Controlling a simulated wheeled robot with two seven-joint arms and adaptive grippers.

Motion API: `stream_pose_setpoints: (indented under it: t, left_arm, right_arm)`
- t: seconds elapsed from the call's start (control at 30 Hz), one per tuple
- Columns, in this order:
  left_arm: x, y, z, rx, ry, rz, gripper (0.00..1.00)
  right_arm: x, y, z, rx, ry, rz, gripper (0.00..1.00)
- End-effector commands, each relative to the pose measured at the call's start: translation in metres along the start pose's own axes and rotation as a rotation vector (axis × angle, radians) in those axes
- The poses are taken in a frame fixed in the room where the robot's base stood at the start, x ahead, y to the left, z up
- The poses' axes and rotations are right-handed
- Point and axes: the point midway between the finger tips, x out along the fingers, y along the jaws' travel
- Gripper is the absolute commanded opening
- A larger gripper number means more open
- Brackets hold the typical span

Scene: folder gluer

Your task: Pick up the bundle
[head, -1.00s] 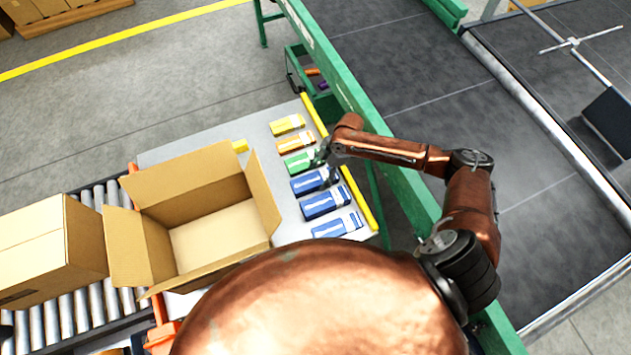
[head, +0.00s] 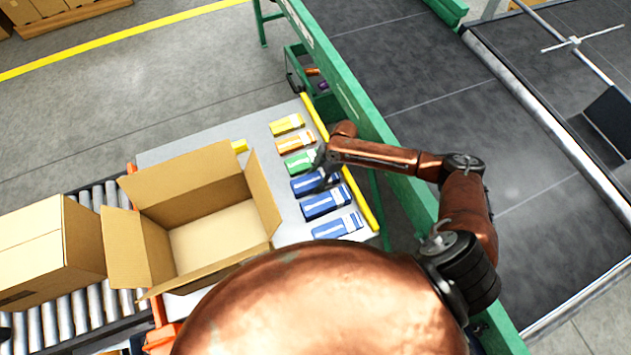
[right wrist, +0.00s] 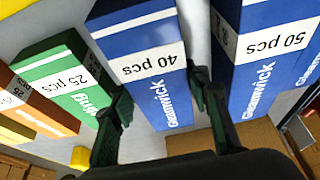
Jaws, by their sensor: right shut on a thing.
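Several carton bundles lie in a row on the light table. My right gripper (head: 325,174) is at the third-from-front blue bundle (head: 306,187), with its arm reaching over from the right. In the right wrist view my right gripper (right wrist: 160,112) has one finger on each side of this blue bundle (right wrist: 140,42), labelled "40 pcs" and "Gleamwick", and is shut on it. The bundle still looks level with its neighbours; whether it touches the table cannot be told. A green "25 pcs" bundle (right wrist: 62,76) and a larger blue "50 pcs" bundle (right wrist: 262,65) flank it. My left gripper is not in view.
An open, empty cardboard box (head: 215,235) stands left of the row. A closed carton (head: 40,245) sits on the roller conveyor (head: 75,320). Yellow (head: 289,124) and orange (head: 294,142) bundles lie at the far end. A green machine frame (head: 385,150) runs along the right.

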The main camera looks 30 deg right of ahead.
Motion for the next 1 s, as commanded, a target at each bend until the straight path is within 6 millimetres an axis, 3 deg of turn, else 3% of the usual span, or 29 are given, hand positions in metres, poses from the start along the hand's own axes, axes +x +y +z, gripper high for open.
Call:
stream_pose_setpoints:
  t: [0.23, 0.57, 0.83, 1.0]
  left_arm:
    - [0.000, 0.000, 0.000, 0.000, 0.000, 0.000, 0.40]
    - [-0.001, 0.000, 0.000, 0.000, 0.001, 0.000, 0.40]
    - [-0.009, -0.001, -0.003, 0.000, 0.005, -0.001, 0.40]
    - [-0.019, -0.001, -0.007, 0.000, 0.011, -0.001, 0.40]
  right_arm:
    - [0.000, 0.000, 0.000, 0.000, 0.000, 0.000, 0.11]
    - [-0.003, 0.000, -0.001, 0.000, 0.000, 0.001, 0.11]
    - [-0.034, 0.001, -0.014, -0.003, 0.002, 0.004, 0.11]
    - [-0.056, -0.021, -0.045, -0.006, 0.003, 0.002, 0.11]
